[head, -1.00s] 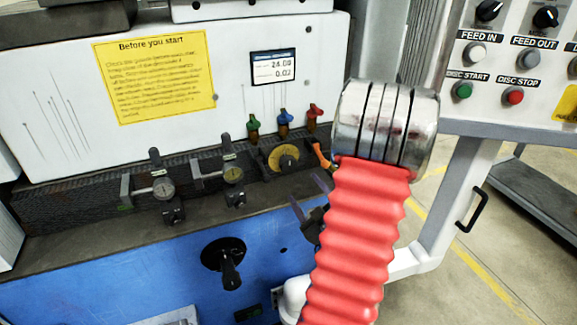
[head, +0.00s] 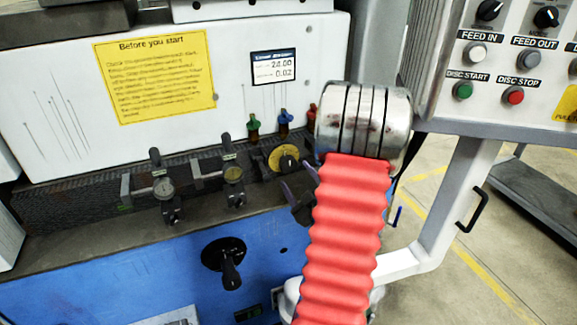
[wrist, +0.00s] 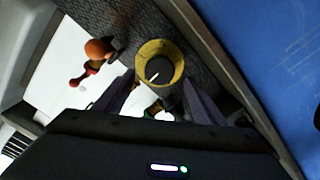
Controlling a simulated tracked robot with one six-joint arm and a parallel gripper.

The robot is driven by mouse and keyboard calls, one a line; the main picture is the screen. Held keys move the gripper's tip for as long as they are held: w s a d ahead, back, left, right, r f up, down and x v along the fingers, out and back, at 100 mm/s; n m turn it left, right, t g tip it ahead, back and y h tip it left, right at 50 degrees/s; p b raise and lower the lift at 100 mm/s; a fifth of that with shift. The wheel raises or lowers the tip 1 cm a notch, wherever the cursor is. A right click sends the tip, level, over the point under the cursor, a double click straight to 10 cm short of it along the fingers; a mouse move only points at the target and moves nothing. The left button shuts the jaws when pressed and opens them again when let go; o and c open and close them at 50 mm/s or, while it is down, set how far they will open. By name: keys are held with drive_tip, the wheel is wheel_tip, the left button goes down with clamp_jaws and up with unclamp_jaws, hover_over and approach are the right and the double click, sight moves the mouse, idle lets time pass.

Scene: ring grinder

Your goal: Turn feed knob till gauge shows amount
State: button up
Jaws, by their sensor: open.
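The round yellow dial with a dark centre knob, seemingly the feed knob (head: 284,158), is on the machine's dark ledge. It also shows in the wrist view (wrist: 158,70), with a white mark on its dark centre. The gauge display (head: 274,67) on the white panel reads about 24.00 above 0.02, in small print. My gripper (head: 298,177) is open just below and to the right of the dial. In the wrist view, my purple fingers (wrist: 160,96) stand on either side, with the dial beyond their tips. No contact is visible.
Green (head: 253,127), blue (head: 285,118) and red (head: 312,113) handles stand behind the dial. A black crank (head: 230,262) projects from the blue front. A button panel (head: 505,70) is at the right.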

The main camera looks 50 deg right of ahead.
sight(289, 167)
drive_tip(key=x, duration=0.7)
drive_tip(key=shift+w+d, duration=0.1)
drive_tip(key=shift+w, duration=0.15)
drive_tip(key=shift+c, duration=0.4)
drive_tip(key=c, duration=1)
